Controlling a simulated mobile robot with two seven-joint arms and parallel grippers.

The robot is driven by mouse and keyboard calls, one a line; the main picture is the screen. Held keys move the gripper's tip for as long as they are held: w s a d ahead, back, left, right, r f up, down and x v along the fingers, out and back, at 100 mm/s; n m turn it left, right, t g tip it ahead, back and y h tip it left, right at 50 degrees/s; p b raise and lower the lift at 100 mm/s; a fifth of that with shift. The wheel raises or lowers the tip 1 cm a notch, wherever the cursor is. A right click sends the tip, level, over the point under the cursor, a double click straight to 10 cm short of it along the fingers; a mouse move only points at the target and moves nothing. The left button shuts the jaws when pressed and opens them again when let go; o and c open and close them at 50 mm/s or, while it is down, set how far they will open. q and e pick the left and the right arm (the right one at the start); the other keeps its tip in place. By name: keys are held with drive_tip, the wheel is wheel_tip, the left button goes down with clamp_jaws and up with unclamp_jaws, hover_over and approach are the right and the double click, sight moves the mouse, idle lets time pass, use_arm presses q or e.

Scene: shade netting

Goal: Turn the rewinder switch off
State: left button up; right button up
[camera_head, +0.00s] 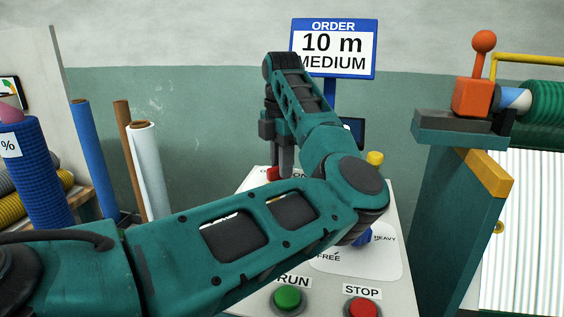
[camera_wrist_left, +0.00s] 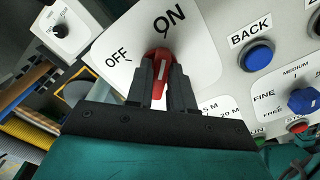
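The red rewinder switch (camera_wrist_left: 158,56) is a rotary knob with a white line on a white plate labelled OFF and ON. In the left wrist view my left gripper (camera_wrist_left: 160,92) has a finger on each side of the knob, with red filling the gap between them. It looks shut on the knob. The knob's exact setting is hard to tell because the fingers cover part of it. In the head view the red switch (camera_head: 273,173) shows at the panel's upper left, beside the tips of my left gripper (camera_head: 284,160), which points down. My right gripper is not in view.
The panel also carries a green RUN button (camera_head: 288,297), a red STOP button (camera_head: 362,308), a blue selector (camera_wrist_left: 303,101) and a blue BACK button (camera_wrist_left: 257,56). An order sign (camera_head: 333,48) stands behind. Netting rolls stand left. A teal stand (camera_head: 450,220) is on the right.

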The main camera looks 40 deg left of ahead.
use_arm(q)
clamp_jaws()
drive_tip(key=n, duration=0.4)
drive_tip(key=shift+a, duration=0.1)
drive_tip(key=n, duration=0.4)
drive_tip(key=shift+a, duration=0.1)
drive_tip(key=n, duration=0.5)
drive_tip(key=shift+a, duration=0.1)
drive_tip(key=n, duration=0.4)
drive_tip(key=shift+s+a+r+n, duration=0.1)
drive_tip(key=shift+s+n, duration=0.05)
drive_tip(key=shift+n, duration=0.25)
idle(0.4)
drive_tip(key=shift+o, duration=2.1)
unclamp_jaws()
